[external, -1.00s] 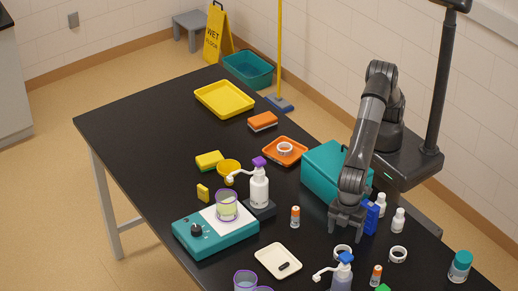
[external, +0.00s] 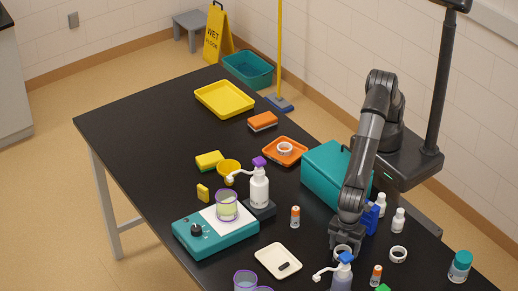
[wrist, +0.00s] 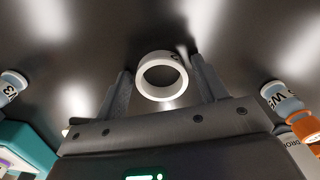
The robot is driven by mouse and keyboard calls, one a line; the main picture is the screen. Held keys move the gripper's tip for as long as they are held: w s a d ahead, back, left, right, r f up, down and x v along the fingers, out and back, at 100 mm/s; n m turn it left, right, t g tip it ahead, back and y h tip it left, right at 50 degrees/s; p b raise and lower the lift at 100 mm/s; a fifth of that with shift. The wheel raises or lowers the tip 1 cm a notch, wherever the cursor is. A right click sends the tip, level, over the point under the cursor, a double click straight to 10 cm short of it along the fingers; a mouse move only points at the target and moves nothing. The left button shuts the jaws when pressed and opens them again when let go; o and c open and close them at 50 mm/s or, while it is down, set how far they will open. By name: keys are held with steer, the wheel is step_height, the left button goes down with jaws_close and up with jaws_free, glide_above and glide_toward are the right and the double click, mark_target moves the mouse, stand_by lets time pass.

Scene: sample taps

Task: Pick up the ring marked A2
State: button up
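A white ring (wrist: 141,80) lies on the black table below my gripper (wrist: 160,66). In the wrist view it sits between my two fingers, with a gap on each side. A dark mark shows at its upper right edge, too partial to read. In the external view this ring (external: 335,252) is partly covered by my gripper (external: 344,243), which is open, empty and points down over it. A second white ring (external: 398,249) lies on the table to the right. A third white ring (external: 285,153) lies in an orange tray. Their marks are not legible.
A blue-capped pump bottle (external: 342,276) and an orange-capped vial (external: 376,275) stand close in front. A blue bottle (external: 371,218) and small white bottles (external: 398,222) stand close behind. A teal box (external: 325,178) is behind left. A white tray (external: 266,259) lies left.

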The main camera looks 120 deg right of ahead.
steer(key=c, duration=0.8)
steer(key=shift+r, duration=0.15)
